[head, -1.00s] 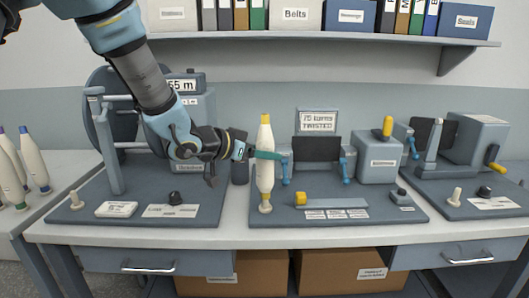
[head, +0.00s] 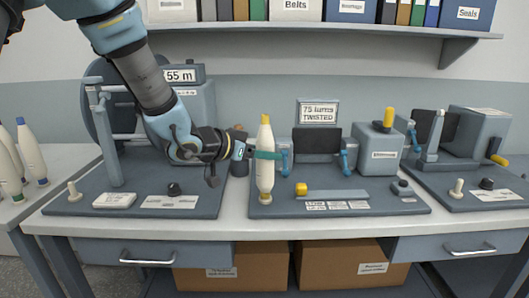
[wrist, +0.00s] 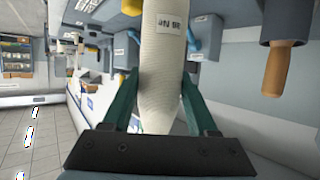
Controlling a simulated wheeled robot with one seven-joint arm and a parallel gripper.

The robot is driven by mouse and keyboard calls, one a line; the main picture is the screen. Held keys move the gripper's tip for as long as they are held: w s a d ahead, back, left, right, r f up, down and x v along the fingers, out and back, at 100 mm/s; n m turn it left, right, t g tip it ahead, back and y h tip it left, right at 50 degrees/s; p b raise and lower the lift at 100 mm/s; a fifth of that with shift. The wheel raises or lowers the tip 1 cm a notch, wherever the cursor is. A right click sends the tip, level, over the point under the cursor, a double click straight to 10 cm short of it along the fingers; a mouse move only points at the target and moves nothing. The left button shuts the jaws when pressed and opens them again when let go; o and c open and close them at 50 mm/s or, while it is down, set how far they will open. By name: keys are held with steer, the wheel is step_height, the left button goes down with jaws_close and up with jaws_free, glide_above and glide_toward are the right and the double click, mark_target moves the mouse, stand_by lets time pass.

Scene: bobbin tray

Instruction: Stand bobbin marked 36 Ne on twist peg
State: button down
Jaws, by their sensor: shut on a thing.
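A cream bobbin (head: 265,171) with a yellow tip stands upright in my gripper (head: 265,155), over the front left of the twist tester's base plate (head: 395,207). Its lower end is at the plate's short peg and hides most of it; I cannot tell whether it is fully seated. My gripper's green fingers are shut around the bobbin's middle. In the wrist view, the bobbin (wrist: 163,80) is between the fingers, with a small white label showing upside down and hard to read.
Other stations, with empty pegs, stand left (head: 74,191) and right (head: 457,188). A dark holder with a brown handle is behind my gripper. Several bobbins (head: 32,152) stand far left.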

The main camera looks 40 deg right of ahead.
steer(key=shift+f, duration=0.2)
steer(key=shift+c, duration=0.5)
jaws_free()
steer(key=b+v, duration=0.1)
steer(key=v, duration=0.9)
steer(key=shift+a, duration=0.4)
steer(key=shift+r, duration=0.15)
